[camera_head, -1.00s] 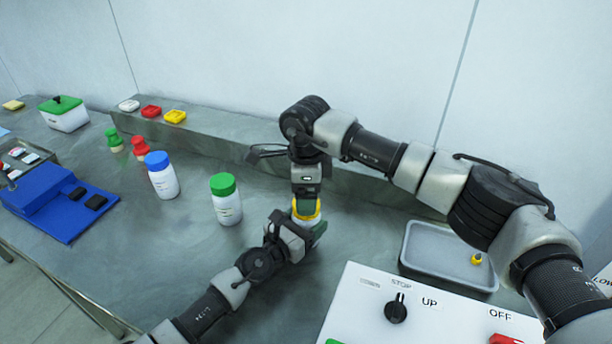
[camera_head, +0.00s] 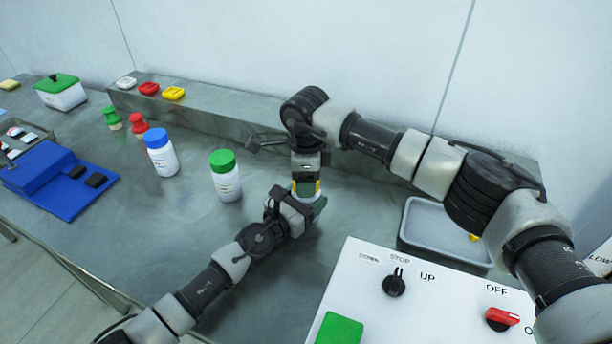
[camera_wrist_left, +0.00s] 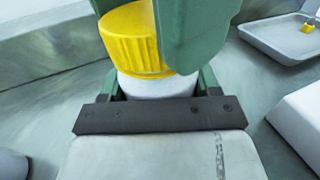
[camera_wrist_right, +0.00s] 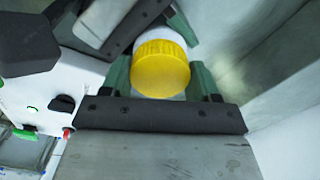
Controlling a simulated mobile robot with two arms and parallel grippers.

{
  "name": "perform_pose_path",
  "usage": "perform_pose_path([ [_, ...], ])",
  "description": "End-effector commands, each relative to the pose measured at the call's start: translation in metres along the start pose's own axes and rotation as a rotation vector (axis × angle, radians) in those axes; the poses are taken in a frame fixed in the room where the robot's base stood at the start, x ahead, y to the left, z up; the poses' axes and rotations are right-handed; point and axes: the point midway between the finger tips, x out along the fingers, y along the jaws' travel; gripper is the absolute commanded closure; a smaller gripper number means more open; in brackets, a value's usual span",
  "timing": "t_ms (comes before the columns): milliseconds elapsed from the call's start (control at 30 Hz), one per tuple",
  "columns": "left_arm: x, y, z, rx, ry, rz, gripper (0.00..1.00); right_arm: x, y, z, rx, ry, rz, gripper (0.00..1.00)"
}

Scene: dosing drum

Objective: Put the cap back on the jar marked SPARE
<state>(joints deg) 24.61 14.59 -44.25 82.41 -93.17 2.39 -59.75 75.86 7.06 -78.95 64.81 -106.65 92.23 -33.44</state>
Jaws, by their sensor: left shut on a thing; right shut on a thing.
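The yellow ribbed cap (camera_wrist_left: 133,38) sits over the mouth of a white jar (camera_wrist_left: 155,86) in the left wrist view, with no gap visible. My left gripper (camera_head: 304,207) is shut around the jar's body from below. My right gripper (camera_head: 306,187) is shut on the cap from above, its green finger covering part of it in the head view. The right wrist view shows the cap (camera_wrist_right: 161,72) between the right fingers and white jar behind it. The jar's label is hidden, so I cannot read SPARE.
A green-capped jar (camera_head: 226,182) and a blue-capped jar (camera_head: 162,159) stand to the left. A grey tray (camera_head: 440,245) and a white control panel (camera_head: 420,310) are at the right. A raised ledge (camera_head: 230,118) runs behind.

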Motion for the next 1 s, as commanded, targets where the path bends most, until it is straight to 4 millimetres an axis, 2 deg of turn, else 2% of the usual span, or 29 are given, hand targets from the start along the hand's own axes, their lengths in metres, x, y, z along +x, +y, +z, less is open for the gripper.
perform_pose_path([
  [133,0.000,0.000,0.000,0.000,0.000,0.000,1.00,0.000,0.000,0.000,-0.001,-0.001,-0.001,0.68],
  [167,0.000,0.000,0.000,0.000,0.000,0.000,1.00,0.000,0.000,0.000,-0.001,-0.001,-0.001,0.35],
  [333,0.000,0.000,0.000,0.000,0.000,0.000,1.00,0.000,0.000,0.000,-0.001,0.000,-0.001,0.10],
  [667,0.000,0.000,0.000,0.000,0.000,0.000,1.00,-0.004,-0.001,0.000,-0.001,0.000,-0.002,0.10],
  [767,0.000,0.000,0.000,0.000,0.000,0.000,1.00,-0.015,-0.001,0.000,-0.001,-0.002,-0.003,0.10],
  [1000,0.000,0.000,0.000,0.000,0.000,0.000,1.00,-0.066,-0.001,0.000,-0.001,-0.002,-0.006,0.10],
])
